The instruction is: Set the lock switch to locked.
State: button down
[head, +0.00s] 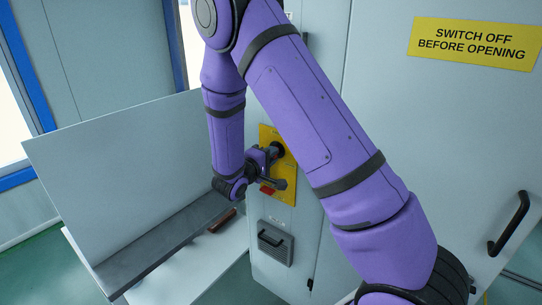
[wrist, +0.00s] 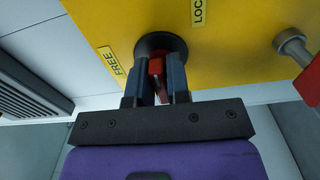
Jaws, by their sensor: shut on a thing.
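The lock switch has a red handle (wrist: 157,72) on a round black base (wrist: 176,42), set in a yellow plate (wrist: 240,50). In the head view the plate (head: 285,195) is on the grey cabinet front, partly behind my arm. A FREE label (wrist: 112,60) is left of the base in the wrist view. A label reading LOC (wrist: 198,12), cut off by the frame edge, is above right. My gripper (wrist: 157,66) is shut on the red handle, one finger on each side. Which label the handle points at is not clear.
A metal stub (wrist: 293,47) and a red part (wrist: 309,80) are at the right of the wrist view. A black-handled latch (head: 274,243) is below the plate. A grey panel with a dark ledge (head: 160,240) stands left of my wrist. A black door handle (head: 509,223) is at right.

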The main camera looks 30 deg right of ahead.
jog(key=c, duration=1.2)
grip_release()
jog(key=shift+o, duration=0.2)
jog(key=shift+a, duration=0.1)
jog(key=v, duration=1)
jog(key=shift+s+a, duration=0.15)
jog(key=shift+a, duration=0.15)
jog(key=shift+f, duration=0.1)
